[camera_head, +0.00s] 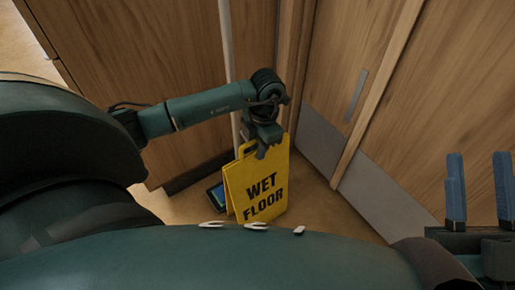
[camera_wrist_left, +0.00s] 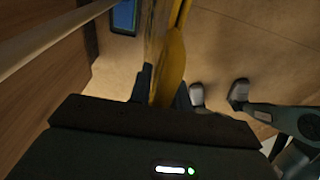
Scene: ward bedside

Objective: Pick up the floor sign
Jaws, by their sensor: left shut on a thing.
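The yellow floor sign (camera_head: 262,187), lettered "WET FLOOR", stands upright on the floor in the head view, near the corner by the wooden doors. My left gripper (camera_head: 262,148) comes down on the sign's top edge and is shut on it. In the left wrist view the sign (camera_wrist_left: 172,60) runs edge-on between the fingers of my left gripper (camera_wrist_left: 162,88). The fingers partly hide the sign's top. My right gripper (camera_head: 480,190) is at the right edge of the head view, its two blue fingers apart with nothing between them.
A dark device with a blue screen (camera_head: 216,194) lies on the floor just left of the sign; it also shows in the wrist view (camera_wrist_left: 124,16). Wooden doors (camera_head: 437,110) with a grey kick plate stand behind and right. A wooden cabinet (camera_head: 140,60) and pale post (camera_head: 228,60) are close by.

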